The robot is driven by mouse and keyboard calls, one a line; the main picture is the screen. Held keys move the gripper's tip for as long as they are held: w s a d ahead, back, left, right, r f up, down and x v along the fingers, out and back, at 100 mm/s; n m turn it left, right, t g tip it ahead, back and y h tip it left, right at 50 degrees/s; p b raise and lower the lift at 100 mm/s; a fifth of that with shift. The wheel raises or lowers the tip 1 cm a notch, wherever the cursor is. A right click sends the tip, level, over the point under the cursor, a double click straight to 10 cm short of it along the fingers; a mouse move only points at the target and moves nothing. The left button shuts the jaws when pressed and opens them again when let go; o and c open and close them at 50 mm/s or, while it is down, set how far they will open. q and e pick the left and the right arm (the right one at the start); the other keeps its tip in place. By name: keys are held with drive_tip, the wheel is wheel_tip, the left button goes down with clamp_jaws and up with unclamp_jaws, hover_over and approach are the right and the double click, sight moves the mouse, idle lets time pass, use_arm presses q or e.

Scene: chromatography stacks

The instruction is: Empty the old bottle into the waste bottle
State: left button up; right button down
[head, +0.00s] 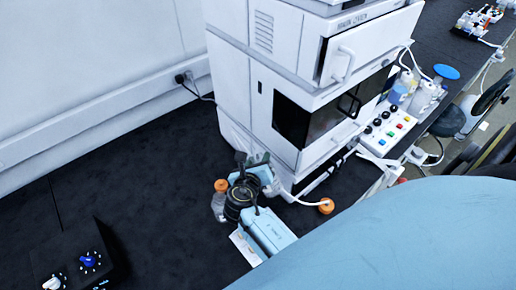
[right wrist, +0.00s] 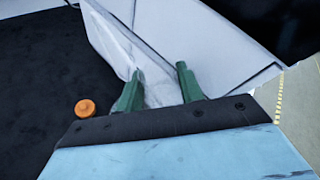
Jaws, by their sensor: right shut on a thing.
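My right gripper (head: 258,160) is at the front left corner of the white instrument stack. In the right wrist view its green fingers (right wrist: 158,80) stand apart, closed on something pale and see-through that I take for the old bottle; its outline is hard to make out. A clear bottle with an orange cap (head: 220,188) stands just left of my right wrist. Another orange cap (head: 326,206) sits right of the arm, with a white tube running to it; I cannot tell which bottle is the waste bottle. One orange cap (right wrist: 85,108) shows left of the fingers. My left gripper is out of view.
The white instrument stack (head: 235,100) stands close beyond my right gripper. A control panel with coloured buttons (head: 385,135) and several bottles (head: 420,98) are to its right. A black box with knobs (head: 75,262) sits at lower left. The black bench (head: 130,170) between is clear.

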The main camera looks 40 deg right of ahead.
drive_tip(key=shift+w+r+g, duration=0.1)
drive_tip(key=shift+g, duration=0.2)
drive_tip(key=shift+n, duration=0.3)
drive_tip(key=shift+f+n+g, duration=0.3)
drive_tip(key=shift+f+g, duration=0.05)
drive_tip(key=shift+g, duration=0.05)
drive_tip(key=shift+f+n+g, duration=0.1)
drive_tip(key=shift+n+g, duration=0.2)
drive_tip(key=shift+g, duration=0.1)
